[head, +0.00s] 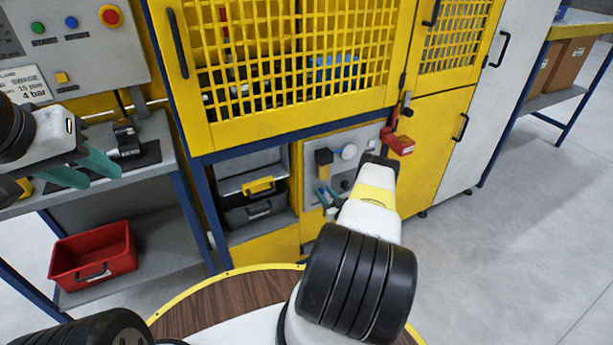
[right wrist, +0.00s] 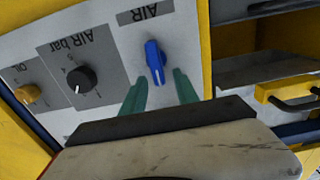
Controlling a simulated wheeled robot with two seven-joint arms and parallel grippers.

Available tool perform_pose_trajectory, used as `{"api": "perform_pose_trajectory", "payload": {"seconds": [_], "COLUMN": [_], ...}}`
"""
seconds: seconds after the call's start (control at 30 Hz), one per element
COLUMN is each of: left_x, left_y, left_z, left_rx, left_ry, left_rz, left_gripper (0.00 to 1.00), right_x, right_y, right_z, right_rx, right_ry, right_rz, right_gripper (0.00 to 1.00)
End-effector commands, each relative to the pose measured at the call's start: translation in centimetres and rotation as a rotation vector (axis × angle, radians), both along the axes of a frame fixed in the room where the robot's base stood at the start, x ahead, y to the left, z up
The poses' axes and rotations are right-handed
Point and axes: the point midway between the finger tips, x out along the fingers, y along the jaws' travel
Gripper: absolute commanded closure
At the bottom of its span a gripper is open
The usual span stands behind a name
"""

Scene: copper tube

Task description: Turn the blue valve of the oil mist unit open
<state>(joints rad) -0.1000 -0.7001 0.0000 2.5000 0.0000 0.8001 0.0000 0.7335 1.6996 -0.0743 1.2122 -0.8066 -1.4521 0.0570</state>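The blue valve (right wrist: 154,60) is a small blue handle on a light grey panel (right wrist: 110,45), under an upside-down "AIR" label in the right wrist view. Its long side runs nearly up and down in that picture, slightly tilted. My right gripper (right wrist: 159,91) is open, with its green fingers apart just below the handle in the picture. The handle lies in line with the gap; I cannot tell whether the fingers touch the panel. In the head view my right arm partly covers the panel (head: 366,137). My left gripper (head: 84,171) is open and empty over the grey bench.
A black "AIR bar" knob (right wrist: 80,78) and an orange knob (right wrist: 28,93) sit beside the valve. A red padlock-like block (head: 400,145) is near my right arm. A red bin (head: 93,255) stands low left.

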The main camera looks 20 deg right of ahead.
Motion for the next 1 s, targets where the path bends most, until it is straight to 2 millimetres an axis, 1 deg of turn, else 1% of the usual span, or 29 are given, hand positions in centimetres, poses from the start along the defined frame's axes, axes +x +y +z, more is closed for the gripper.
{"api": "perform_pose_trajectory", "payload": {"seconds": [0.03,0.07,0.2,0.23,0.47,0.67,0.87,1.0], "left_x": [0.00,0.00,0.00,0.00,0.00,0.00,0.00,0.00], "left_y": [0.00,0.00,0.00,0.00,0.00,0.00,0.00,0.00], "left_z": [0.00,0.00,0.00,0.00,0.00,0.00,0.00,0.00], "left_rx": [0.000,0.000,0.000,0.000,0.000,0.000,0.000,0.000], "left_ry": [0.000,0.000,0.000,0.000,0.000,0.000,0.000,0.000], "left_rz": [0.000,0.000,0.000,0.000,0.000,0.000,0.000,0.000], "left_gripper": [0.64,0.64,0.64,0.64,0.64,0.64,0.64,0.64], "right_x": [-0.01,-0.01,-0.02,-0.02,-0.03,-0.05,-0.04,-0.09], "right_y": [0.00,0.00,0.00,0.00,0.00,0.10,0.48,0.75], "right_z": [0.00,0.00,0.01,0.01,0.00,-0.02,-0.06,-0.12], "right_rx": [0.000,0.000,0.000,0.000,-0.002,-0.039,-0.147,-0.261], "right_ry": [0.000,0.000,0.000,0.000,0.000,-0.002,-0.009,-0.019], "right_rz": [0.000,0.000,0.000,0.000,0.000,0.001,0.002,0.002], "right_gripper": [0.64,0.68,0.95,1.00,1.00,1.00,1.00,1.00]}}
